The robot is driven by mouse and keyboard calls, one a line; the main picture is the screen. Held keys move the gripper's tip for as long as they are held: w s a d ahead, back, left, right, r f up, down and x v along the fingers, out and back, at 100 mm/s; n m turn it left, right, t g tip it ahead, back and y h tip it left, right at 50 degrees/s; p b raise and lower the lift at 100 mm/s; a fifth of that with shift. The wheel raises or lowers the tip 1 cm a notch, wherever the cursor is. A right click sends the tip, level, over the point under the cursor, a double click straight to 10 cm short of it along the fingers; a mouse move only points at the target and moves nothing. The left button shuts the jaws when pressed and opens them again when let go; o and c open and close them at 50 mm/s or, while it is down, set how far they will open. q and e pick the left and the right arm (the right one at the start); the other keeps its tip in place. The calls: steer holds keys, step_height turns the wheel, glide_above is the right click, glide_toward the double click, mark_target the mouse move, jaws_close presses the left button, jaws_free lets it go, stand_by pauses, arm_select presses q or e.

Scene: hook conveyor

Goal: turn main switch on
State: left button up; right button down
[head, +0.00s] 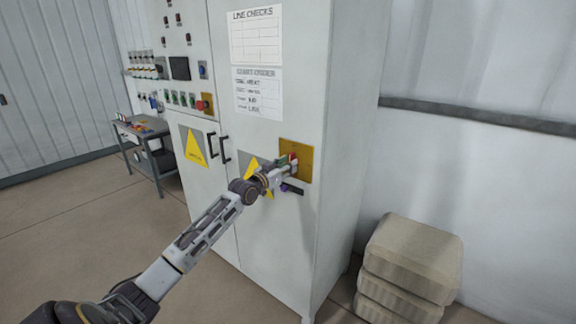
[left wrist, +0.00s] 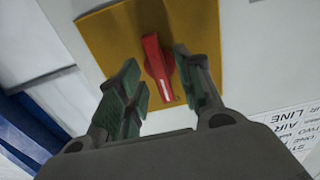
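The main switch is a red rotary handle (left wrist: 157,67) on a yellow plate (left wrist: 112,42) in the left wrist view. In the head view the yellow plate (head: 303,152) sits on the right door of the grey cabinet, and the handle is largely hidden by my gripper. My left gripper (left wrist: 165,82) is open, with its green-padded fingers on either side of the handle. Clear gaps show between the pads and the handle. The left gripper (head: 287,165) is right at the plate in the head view. My right gripper is not in view.
The grey cabinet (head: 270,210) has door handles (head: 224,150) and yellow warning triangles (head: 196,147) left of my arm. Stacked beige sacks (head: 410,262) lie on the floor at the right. A small workbench (head: 142,130) stands at the left. The floor between is open.

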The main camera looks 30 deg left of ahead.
arm_select(q)
steer(key=shift+w, duration=0.4)
steer(key=shift+c, duration=0.4)
jaws_close()
